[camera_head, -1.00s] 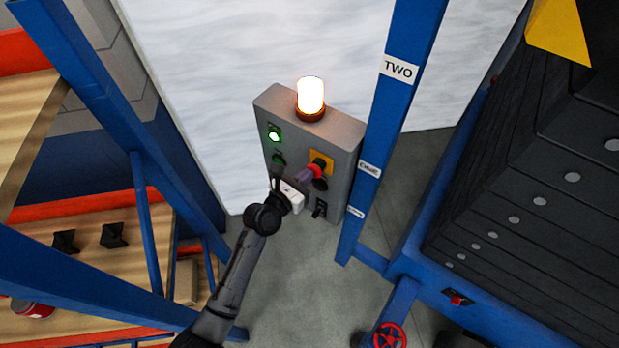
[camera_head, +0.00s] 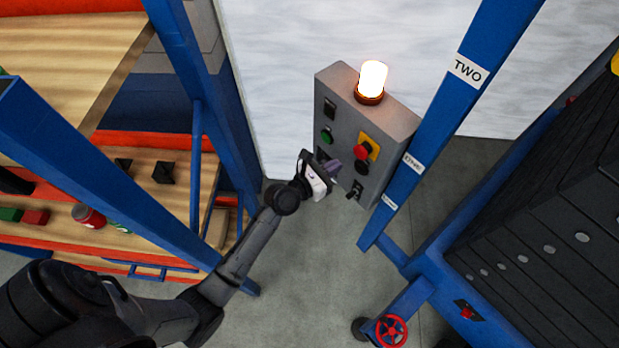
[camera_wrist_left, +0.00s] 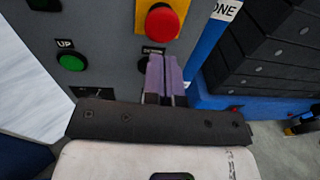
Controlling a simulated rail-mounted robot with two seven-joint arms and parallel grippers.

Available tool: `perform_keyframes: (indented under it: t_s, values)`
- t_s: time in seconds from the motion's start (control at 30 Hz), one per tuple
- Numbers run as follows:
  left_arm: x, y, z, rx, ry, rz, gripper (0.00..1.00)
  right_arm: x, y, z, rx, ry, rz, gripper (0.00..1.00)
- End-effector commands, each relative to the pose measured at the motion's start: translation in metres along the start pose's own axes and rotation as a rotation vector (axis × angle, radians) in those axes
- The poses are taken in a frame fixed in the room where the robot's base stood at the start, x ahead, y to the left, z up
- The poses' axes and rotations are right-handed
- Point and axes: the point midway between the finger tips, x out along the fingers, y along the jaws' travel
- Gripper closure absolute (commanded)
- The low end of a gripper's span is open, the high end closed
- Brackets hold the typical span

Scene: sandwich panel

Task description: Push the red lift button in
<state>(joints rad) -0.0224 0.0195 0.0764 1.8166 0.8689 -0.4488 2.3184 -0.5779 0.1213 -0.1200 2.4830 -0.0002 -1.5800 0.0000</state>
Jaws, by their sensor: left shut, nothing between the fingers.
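The red button (camera_head: 361,152) is a round mushroom head on a yellow plate on the grey control panel (camera_head: 395,125). In the left wrist view the red button (camera_wrist_left: 161,23) is at top centre. My left gripper (camera_head: 335,164) is shut and empty, its purple fingers pointing at the panel below and left of the red button. In the wrist view the gripper (camera_wrist_left: 166,58) shows its fingertips just below the red button, apart from it in the picture; they partly cover a label and a dark button under it. My right gripper is not in view.
A green button (camera_wrist_left: 71,62) labelled UP is left of the fingers. A black switch (camera_head: 355,190) is low on the panel. A glowing lamp (camera_head: 371,80) tops it. A blue post (camera_head: 440,115) stands close on the right, and a blue shelf frame (camera_head: 215,95) on the left.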

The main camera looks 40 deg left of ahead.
Motion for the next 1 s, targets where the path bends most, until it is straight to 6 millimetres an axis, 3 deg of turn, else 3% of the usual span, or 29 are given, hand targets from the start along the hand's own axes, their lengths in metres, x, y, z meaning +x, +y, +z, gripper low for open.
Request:
perform_keyframes:
  t_s: [0.2,0.4,0.6,1.0]
  values:
    - [-0.042,0.000,-0.002,0.000,-0.001,0.002,1.00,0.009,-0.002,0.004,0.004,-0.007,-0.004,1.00]
    - [-0.066,0.001,-0.001,0.000,-0.002,0.002,1.00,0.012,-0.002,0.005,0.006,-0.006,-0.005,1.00]
    - [-0.077,0.001,0.000,0.000,-0.002,0.002,1.00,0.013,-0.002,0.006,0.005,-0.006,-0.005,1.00]
    - [-0.078,0.001,0.000,0.000,-0.003,0.002,1.00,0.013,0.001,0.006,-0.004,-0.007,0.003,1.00]
